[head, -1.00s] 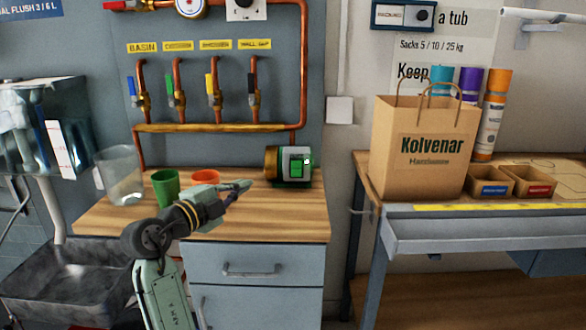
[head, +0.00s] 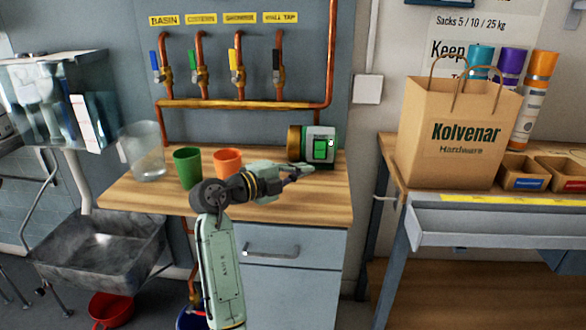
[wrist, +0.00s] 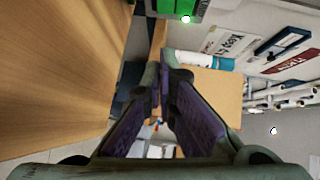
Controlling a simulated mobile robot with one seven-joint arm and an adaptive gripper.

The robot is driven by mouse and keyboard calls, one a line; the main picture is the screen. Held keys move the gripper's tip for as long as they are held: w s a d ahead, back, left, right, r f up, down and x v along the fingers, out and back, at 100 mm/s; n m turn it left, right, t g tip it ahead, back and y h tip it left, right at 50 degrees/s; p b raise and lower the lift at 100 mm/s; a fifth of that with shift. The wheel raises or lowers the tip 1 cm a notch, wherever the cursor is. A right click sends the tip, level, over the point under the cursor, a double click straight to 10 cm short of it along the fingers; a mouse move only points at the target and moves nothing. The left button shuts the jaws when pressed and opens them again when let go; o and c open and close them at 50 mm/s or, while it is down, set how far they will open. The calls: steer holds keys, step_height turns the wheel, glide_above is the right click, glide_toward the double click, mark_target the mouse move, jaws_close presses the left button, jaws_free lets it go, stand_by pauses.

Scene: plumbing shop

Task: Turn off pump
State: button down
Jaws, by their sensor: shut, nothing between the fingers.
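The pump (head: 300,144) sits at the back right of the wooden counter, beside the copper pipe. It has a brass-coloured left end and a pale front with a green rocker switch (head: 320,150). A small bright green light shows near its upper right. My gripper (head: 311,169) is shut and empty, just in front of and below the pump's switch, close to the counter top. I cannot tell whether it touches the pump. In the wrist view the gripper fingers (wrist: 168,78) come together at the tips, and the green switch (wrist: 182,8) shows at the top edge.
A green cup (head: 187,168), an orange cup (head: 227,161) and a clear jug (head: 146,151) stand on the counter (head: 130,196) left of the pump. Valves with coloured levers hang on the wall pipes. A paper bag (head: 455,155) stands on the right bench.

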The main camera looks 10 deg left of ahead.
mark_target(320, 150)
steer(key=p+x, duration=0.1)
steer(key=x, duration=0.4)
steer(key=shift+w+d+r+p, duration=0.15)
steer(key=shift+w+d+p, duration=0.05)
steer(key=shift+w+p, duration=0.15)
steer(key=shift+w+a+f+p, duration=0.1)
steer(key=shift+w+f+p, duration=0.1)
steer(key=shift+w, duration=0.35)
steer(key=shift+w+f+p, duration=0.1)
steer(key=shift+w+p, duration=0.05)
steer(key=shift+w, duration=0.4)
steer(key=shift+w+f, duration=0.1)
steer(key=shift+w, duration=0.5)
steer(key=shift+f, duration=0.15)
